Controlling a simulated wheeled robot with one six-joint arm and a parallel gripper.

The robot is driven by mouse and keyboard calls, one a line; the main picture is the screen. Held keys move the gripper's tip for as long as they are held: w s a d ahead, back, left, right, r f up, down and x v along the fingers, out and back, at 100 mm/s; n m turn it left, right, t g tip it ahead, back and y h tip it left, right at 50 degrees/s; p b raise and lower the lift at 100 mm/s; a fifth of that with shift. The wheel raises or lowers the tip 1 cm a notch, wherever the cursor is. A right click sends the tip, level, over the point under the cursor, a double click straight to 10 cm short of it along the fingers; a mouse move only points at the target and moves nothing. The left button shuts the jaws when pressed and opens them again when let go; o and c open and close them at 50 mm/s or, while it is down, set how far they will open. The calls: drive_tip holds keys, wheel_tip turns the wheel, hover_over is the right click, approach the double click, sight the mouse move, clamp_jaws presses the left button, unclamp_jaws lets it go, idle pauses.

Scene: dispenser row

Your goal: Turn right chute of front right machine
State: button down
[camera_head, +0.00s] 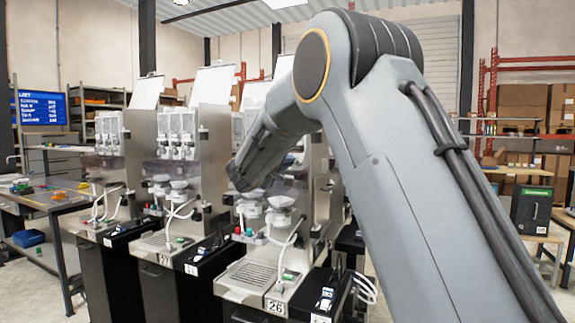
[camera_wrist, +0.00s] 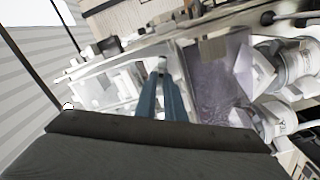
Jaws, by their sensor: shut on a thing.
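The front right machine (camera_head: 320,190) bears the number 26 and is partly hidden behind my arm. White round parts (camera_head: 280,201) show on its front, with white hoses below. In the wrist view, the two blue-grey fingers of my gripper (camera_wrist: 162,75) come together on a small pale part (camera_wrist: 162,63) at the machine's upper front. White and clear canister parts (camera_wrist: 118,85) lie around and behind the fingertips. I cannot tell for sure whether the held part is the right chute. In the head view, my arm hides the fingertips and the machine's upper front.
Two similar machines (camera_head: 176,130) stand in the row to the left. Larger white round parts (camera_wrist: 292,60) lie close to the right of the fingers in the wrist view. A work table (camera_head: 45,200) is at far left, and a dark green-labelled box (camera_head: 531,212) stands at right.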

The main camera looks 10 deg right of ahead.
drive_tip(key=n+b, duration=0.4)
drive_tip(key=n, duration=1.9)
drive_tip(key=shift+b, duration=0.35)
idle(0.4)
drive_tip(key=c, duration=1.8)
unclamp_jaws()
drive_tip(key=shift+c, duration=0.2)
